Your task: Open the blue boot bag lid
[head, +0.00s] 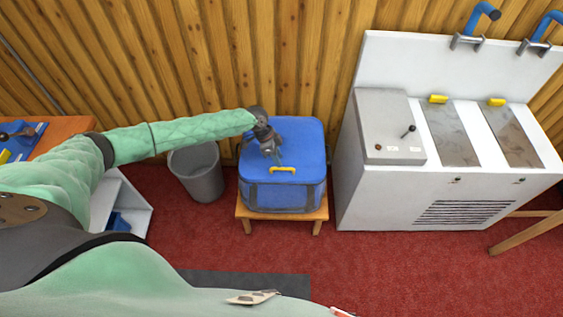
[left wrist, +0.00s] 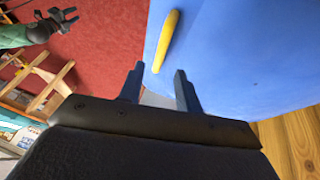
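The blue boot bag (head: 300,140) stands on a small wooden stool, and its lid is down. A yellow handle (head: 283,169) sits near the front edge of the lid; it also shows in the left wrist view (left wrist: 167,40). My left gripper (head: 275,158) is over the lid, just behind the handle. In the left wrist view my left gripper (left wrist: 160,80) has its fingers apart with nothing between them, and the handle lies beyond the tips. My right gripper (left wrist: 62,16) shows at the top left of the left wrist view, away from the bag, fingers apart and empty.
A grey bin (head: 197,172) stands left of the stool (head: 272,219). A white machine (head: 385,193) with a raised back panel stands close on the right. A wooden wall (head: 240,60) is behind the bag.

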